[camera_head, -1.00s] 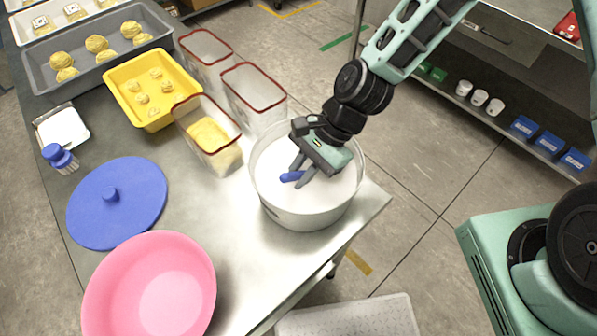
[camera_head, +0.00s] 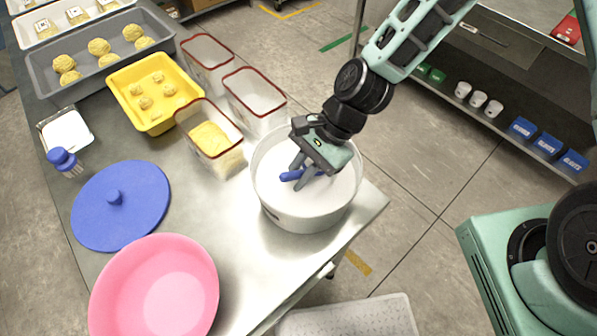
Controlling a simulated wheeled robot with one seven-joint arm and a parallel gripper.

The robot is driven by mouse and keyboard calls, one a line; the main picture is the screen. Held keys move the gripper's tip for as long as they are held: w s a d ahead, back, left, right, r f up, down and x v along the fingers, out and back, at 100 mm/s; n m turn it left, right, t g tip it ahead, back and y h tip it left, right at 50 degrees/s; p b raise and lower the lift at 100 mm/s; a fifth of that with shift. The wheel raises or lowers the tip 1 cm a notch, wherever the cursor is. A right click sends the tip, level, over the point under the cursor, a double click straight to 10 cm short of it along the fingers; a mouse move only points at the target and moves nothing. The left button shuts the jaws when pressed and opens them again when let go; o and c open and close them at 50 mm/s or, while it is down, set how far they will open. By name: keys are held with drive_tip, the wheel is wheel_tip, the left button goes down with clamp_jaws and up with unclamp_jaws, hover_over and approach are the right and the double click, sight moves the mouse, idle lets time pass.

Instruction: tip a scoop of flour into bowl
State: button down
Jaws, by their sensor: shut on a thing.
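A large round white tub (camera_head: 305,217) of white flour (camera_head: 335,190) stands near the right edge of the steel table. My gripper (camera_head: 299,176) is inside its rim, pointing down, its fingers shut on a blue handle (camera_head: 290,175), which I take to be the scoop's. The rest of the scoop is hidden, and I cannot tell how much flour it holds. A pink bowl (camera_head: 130,290) sits at the table's front left, and its visible inside looks empty.
A blue lid (camera_head: 137,210), a blue brush (camera_head: 63,160) and clear red-rimmed containers (camera_head: 256,105) stand around the table. A yellow tray (camera_head: 128,77) and a grey tray (camera_head: 60,50) hold dough pieces. Bare steel (camera_head: 235,225) lies between bowl and tub.

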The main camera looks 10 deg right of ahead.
sight(298, 171)
drive_tip(key=shift+r+p, duration=4.75)
drive_tip(key=shift+r, duration=0.6)
drive_tip(key=shift+d+f, duration=0.1)
